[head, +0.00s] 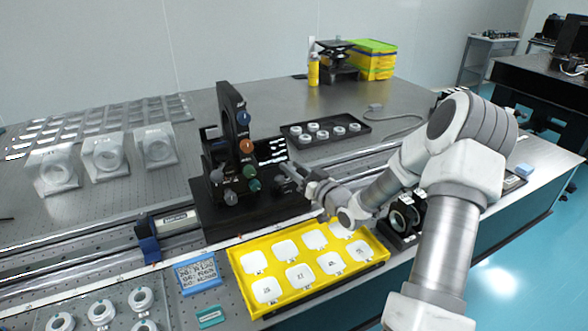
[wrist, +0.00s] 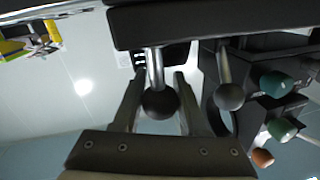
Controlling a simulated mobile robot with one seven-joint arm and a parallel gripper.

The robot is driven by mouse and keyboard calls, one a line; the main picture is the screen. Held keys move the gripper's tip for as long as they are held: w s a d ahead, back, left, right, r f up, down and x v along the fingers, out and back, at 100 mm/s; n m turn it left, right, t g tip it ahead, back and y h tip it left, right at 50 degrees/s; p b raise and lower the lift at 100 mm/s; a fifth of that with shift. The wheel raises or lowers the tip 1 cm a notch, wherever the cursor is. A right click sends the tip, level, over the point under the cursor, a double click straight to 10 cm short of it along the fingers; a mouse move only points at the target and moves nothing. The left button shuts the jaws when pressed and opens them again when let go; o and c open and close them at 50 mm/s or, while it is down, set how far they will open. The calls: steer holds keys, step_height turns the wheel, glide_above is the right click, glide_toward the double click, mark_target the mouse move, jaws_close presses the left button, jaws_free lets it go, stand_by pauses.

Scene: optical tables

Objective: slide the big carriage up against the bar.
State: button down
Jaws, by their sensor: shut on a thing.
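The big carriage (head: 250,212) is a black block on the rail, with a tall black upright and several coloured knobs on it. My gripper (head: 291,172) reaches its right side from the right. In the wrist view my gripper (wrist: 160,82) has its fingers on both sides of a ball-ended handle (wrist: 160,104) that sticks out from a dark part of the carriage (wrist: 205,24). A second ball-ended handle (wrist: 229,96) is beside it, outside the fingers. I cannot tell for sure which part is the bar; a blue upright piece (head: 148,240) stands on the rail left of the carriage, apart from it.
A yellow tray (head: 237,268) with several white labelled pieces lies in front of the carriage. A smaller black carriage (head: 404,222) stands to the right, beside my arm. A black tray (head: 327,138) is behind. White ring mounts (head: 106,157) stand at the left.

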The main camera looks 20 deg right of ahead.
steer(key=shift+a, duration=0.7)
steer(key=shift+c, duration=2.3)
jaws_free()
steer(key=shift+s+d, duration=0.1)
steer(key=p+v, duration=0.1)
steer(key=v, duration=1.6)
steer(key=shift+s, duration=0.15)
